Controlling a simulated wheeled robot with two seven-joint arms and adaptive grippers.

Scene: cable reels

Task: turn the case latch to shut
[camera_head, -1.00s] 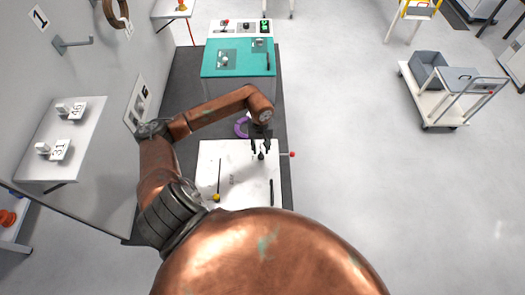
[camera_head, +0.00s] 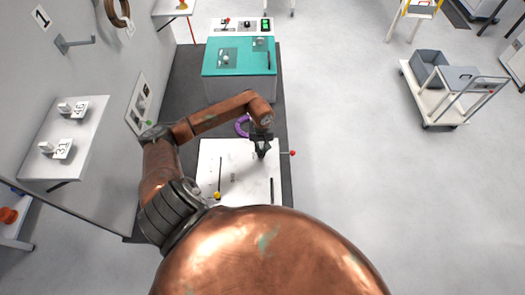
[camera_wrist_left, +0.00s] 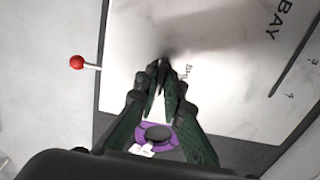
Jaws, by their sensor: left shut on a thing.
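The case is a white flat-topped box (camera_head: 238,185) below the teal cabinet in the head view. Its printed white top also shows in the wrist view (camera_wrist_left: 225,50). The case latch is a small dark piece on this top; my fingers now cover most of it. My left gripper (camera_head: 261,155) points down onto the top near its right side. In the left wrist view its two fingertips (camera_wrist_left: 160,68) are close together on the dark latch, whose turn angle I cannot make out. My right gripper is not in view.
A red-knobbed rod (camera_head: 292,153) sticks out at the case's right edge. A purple ring (camera_head: 242,125) lies behind the gripper. A yellow knob (camera_head: 217,195) and a thin dark bar (camera_head: 271,190) are on the top. The teal cabinet (camera_head: 239,60) stands behind; open floor lies right.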

